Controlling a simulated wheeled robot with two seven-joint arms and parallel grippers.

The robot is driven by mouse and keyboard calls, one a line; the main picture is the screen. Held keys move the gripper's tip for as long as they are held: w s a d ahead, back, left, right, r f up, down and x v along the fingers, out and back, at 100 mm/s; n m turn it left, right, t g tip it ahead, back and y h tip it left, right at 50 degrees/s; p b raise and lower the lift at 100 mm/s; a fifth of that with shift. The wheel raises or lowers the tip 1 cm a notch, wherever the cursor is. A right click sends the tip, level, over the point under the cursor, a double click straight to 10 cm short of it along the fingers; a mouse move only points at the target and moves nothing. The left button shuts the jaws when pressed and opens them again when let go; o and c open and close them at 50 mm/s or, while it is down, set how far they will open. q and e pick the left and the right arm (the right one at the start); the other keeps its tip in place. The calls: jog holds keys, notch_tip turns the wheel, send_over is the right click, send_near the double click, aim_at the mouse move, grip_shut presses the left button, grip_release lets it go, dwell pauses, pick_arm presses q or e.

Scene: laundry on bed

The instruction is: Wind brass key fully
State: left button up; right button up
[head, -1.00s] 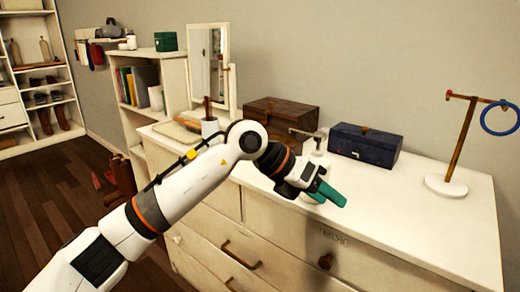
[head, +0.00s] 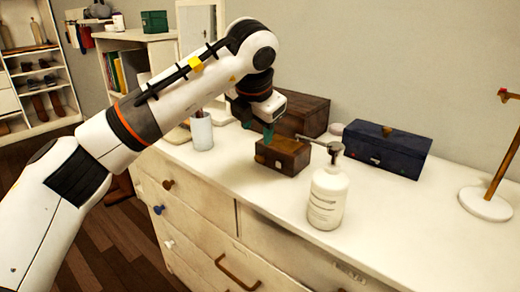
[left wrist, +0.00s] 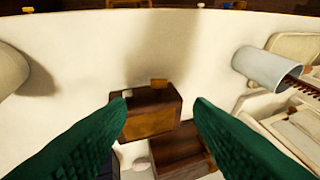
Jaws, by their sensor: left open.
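A small brown wooden box (head: 284,155) sits on the white dresser top, with a small brass-coloured piece (head: 278,165) on its near side. I cannot tell for sure that this piece is the key. My left gripper (head: 257,127) is open, pointing down, just behind and left of the box. In the left wrist view the box (left wrist: 152,117) shows between the open green fingers (left wrist: 160,104), with the small brass-coloured piece (left wrist: 159,84) at its upper edge. Nothing is held. My right gripper is out of view.
A white pump bottle (head: 328,198) stands right of the box, its spout near it. A larger dark wooden box (head: 305,116) and a blue box (head: 388,150) stand behind. A white cup (head: 202,132) stands left. The front right dresser top is clear.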

aim_at(260, 159)
pick_arm(q)
jog(key=x, duration=1)
jog(key=shift+s+d+b, duration=0.1)
jog(key=shift+b, duration=0.25)
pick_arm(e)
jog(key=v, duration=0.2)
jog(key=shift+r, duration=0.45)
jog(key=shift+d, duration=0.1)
pick_arm(q)
jog(key=c, duration=1)
jog(key=shift+s+d+f+m+t+y+b, duration=0.1)
jog(key=shift+d+m+t+y+b, duration=0.05)
jog(key=shift+t+y+b, duration=0.3)
jog(key=shift+s+d+f+m+t+y+b, duration=0.15)
jog(key=shift+t+y+b, duration=0.1)
jog(key=shift+y+b, duration=0.25)
jog(key=shift+r, duration=0.1)
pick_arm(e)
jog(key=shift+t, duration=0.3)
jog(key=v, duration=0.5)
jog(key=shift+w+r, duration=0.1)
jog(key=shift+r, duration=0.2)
pick_arm(q)
jog(key=o, duration=1)
